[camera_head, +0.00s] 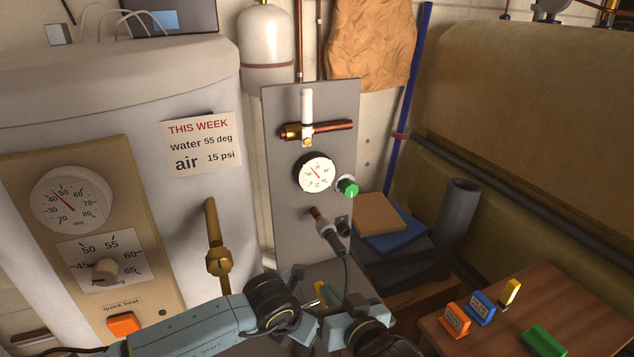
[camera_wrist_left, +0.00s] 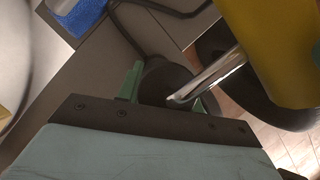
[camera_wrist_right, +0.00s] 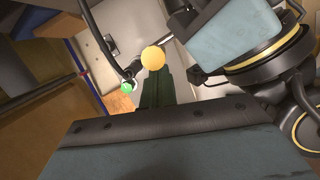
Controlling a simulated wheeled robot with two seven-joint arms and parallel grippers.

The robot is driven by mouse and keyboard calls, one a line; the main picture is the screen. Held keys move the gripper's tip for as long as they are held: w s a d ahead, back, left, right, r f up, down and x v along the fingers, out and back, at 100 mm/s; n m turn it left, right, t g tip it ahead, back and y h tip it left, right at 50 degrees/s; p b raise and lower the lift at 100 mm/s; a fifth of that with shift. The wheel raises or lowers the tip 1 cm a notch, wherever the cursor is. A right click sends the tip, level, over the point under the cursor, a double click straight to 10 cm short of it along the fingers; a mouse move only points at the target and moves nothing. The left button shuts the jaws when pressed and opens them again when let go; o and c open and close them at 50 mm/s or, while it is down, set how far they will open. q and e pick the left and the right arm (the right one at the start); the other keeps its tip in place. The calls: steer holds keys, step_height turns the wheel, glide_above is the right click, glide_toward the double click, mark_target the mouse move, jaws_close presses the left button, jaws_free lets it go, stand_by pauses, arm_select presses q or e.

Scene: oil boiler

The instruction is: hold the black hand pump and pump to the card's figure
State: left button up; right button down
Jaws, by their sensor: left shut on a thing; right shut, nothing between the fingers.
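The black hand pump (camera_wrist_left: 163,80) shows in the left wrist view, between the green fingers of my left gripper (camera_wrist_left: 168,88), which is shut on it. A silver rod (camera_wrist_left: 208,72) runs from the pump to a yellow handle (camera_wrist_left: 275,45). In the right wrist view the handle's round yellow end (camera_wrist_right: 153,57) is just beyond my right gripper (camera_wrist_right: 155,80), which is shut and empty; I cannot tell if they touch. In the head view my arms hide most of the pump. The card (camera_head: 202,145) reads air 15 psi. The gauge (camera_head: 317,173) has its red needle pointing up-left; its figure is too small to read.
The grey panel (camera_head: 285,215) carries a green knob (camera_head: 347,187) and a black hose connector (camera_head: 331,238). The boiler (camera_head: 110,110) stands at left. Coloured blocks, including an orange one (camera_head: 455,320), are on the wooden table (camera_head: 500,347) at right.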

steer(key=shift+f, duration=0.1)
steer(key=s+d+r, duration=0.4)
steer(key=s+r, duration=0.2)
steer(key=s, duration=0.3)
steer(key=shift+d+r, duration=0.15)
steer(key=shift+r, duration=0.1)
steer(key=shift+w, duration=0.1)
stand_by(0.6)
arm_select(q)
steer(key=o, duration=1.2)
